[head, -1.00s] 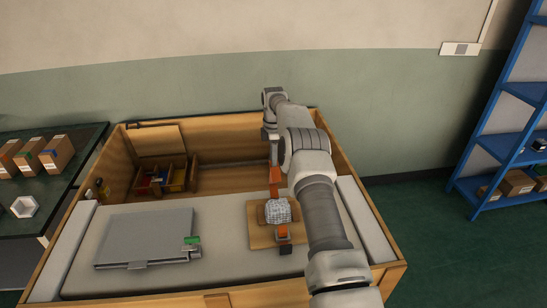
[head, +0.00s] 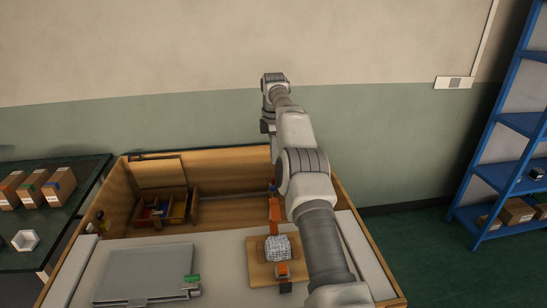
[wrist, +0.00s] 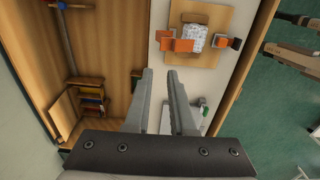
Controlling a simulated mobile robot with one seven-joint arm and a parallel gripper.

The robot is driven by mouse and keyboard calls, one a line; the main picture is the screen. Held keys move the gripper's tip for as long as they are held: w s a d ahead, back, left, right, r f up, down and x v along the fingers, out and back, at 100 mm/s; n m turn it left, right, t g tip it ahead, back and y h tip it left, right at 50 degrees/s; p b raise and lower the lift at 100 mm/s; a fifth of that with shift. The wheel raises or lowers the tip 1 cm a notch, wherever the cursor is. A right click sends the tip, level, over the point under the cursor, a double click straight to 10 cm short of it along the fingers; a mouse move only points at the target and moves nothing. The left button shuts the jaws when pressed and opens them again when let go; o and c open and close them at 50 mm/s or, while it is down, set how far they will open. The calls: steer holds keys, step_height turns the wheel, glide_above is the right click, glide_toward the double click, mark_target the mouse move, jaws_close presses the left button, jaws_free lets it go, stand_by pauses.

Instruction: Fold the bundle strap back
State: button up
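A grey-white patterned bundle (head: 278,249) lies on a small wooden board (head: 259,273) on the pale bench top. A tall orange strap piece (head: 274,216) stands at its far side, and a short orange piece (head: 282,270) with a dark end sits at its near side. In the wrist view the bundle (wrist: 195,38) has orange pieces on several sides, including an angled strap piece (wrist: 180,45). My gripper (wrist: 159,72) is open, with nothing between its fingers, and apart from the bundle. In the head view its fingers are not clearly visible beside my arm.
A grey flat case (head: 147,272) with a green tab lies left of the board. A divided wooden bin (head: 165,212) with coloured items is at the back left. Wooden walls (head: 230,182) edge the bench. A blue shelf (head: 497,177) stands at the right.

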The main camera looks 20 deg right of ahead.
steer(key=c, duration=0.3)
steer(key=shift+w+a+f+m+t+b, duration=0.15)
steer(key=shift+w+a+m+b, duration=0.1)
steer(key=shift+m+b, duration=0.25)
steer(key=shift+w+a+f+m+t+b, duration=0.15)
steer(key=shift+a+m+b, duration=0.15)
steer(key=shift+m, duration=0.3)
jaws_close()
steer(key=m+t+h+b, duration=0.1)
steer(key=m+t+b, duration=0.4)
steer(key=m, duration=1.1)
glide_toward(274, 201)
steer(key=shift+g, duration=0.4)
steer(key=x, duration=0.3)
steer(key=b+x, duration=0.1)
steer(key=x, duration=0.2)
steer(key=shift+w+f, duration=0.2)
steer(key=shift+w, duration=0.35)
